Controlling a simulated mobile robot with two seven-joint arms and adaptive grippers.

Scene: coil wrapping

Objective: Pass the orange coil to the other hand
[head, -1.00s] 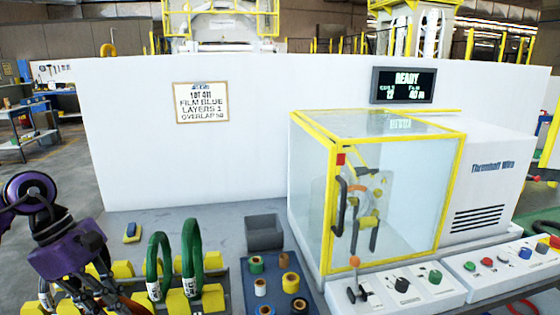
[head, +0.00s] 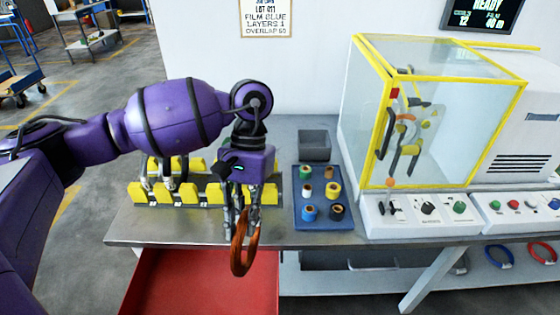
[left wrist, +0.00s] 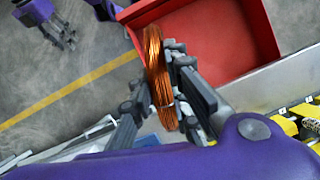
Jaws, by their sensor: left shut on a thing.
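The orange coil (head: 243,246) is a copper-coloured ring hanging below my left gripper (head: 241,212), in front of the bench's front edge. In the left wrist view the coil (left wrist: 157,72) stands nearly edge-on between the fingers of my left gripper (left wrist: 155,108), which are shut on it. A band shows around its lower part. My right gripper (left wrist: 58,32) shows small at the top left of the left wrist view, with its grey fingers spread, apart from the coil and empty. It is not in the head view.
A yellow block rack (head: 150,193) stands on the bench behind my left arm. A blue tray (head: 325,222) of several small rolls, a grey bin (head: 314,145) and a yellow-framed clear machine enclosure (head: 440,110) are to its right. A red bin (head: 200,285) lies below the bench edge.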

